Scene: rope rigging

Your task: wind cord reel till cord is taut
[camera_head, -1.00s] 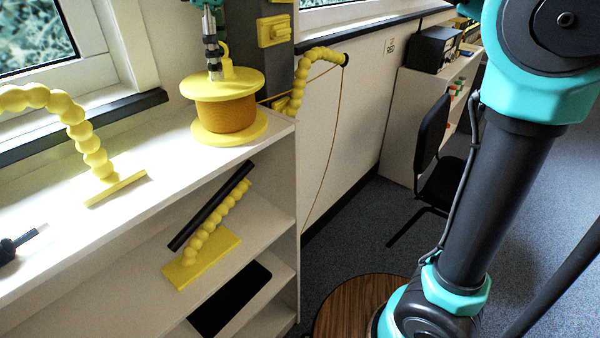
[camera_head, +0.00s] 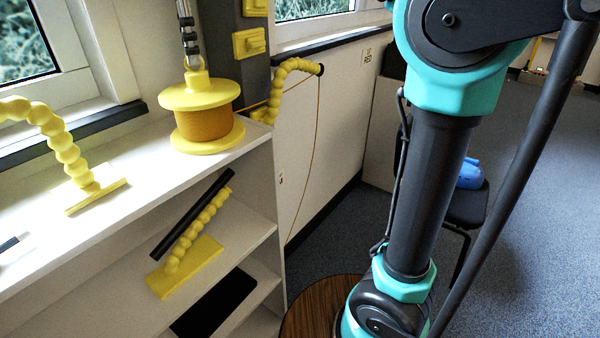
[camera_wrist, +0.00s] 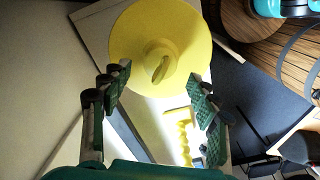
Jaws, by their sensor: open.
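The yellow cord reel (camera_head: 200,97) with orange-brown cord (camera_head: 205,124) wound on it stands upright on the white shelf top. A yellow crank knob (camera_head: 196,81) rises from its upper disc. My gripper (camera_head: 190,62) points down just above the knob. In the wrist view my gripper (camera_wrist: 158,76) is open, its fingers apart to either side of the knob (camera_wrist: 160,68), over the reel's disc (camera_wrist: 135,35). The cord runs right to a yellow beaded arm (camera_head: 289,68) and hangs from its dark end in a bowed line (camera_head: 318,140). I cannot tell whether the fingers touch the knob.
Another yellow beaded arm (camera_head: 62,145) stands on the shelf top at left. A yellow fixture (camera_head: 186,268) and a black tablet-like thing (camera_head: 212,303) lie on lower shelves. A dark post (camera_head: 241,60) with yellow boxes stands behind the reel. A chair (camera_head: 465,205) stands at right.

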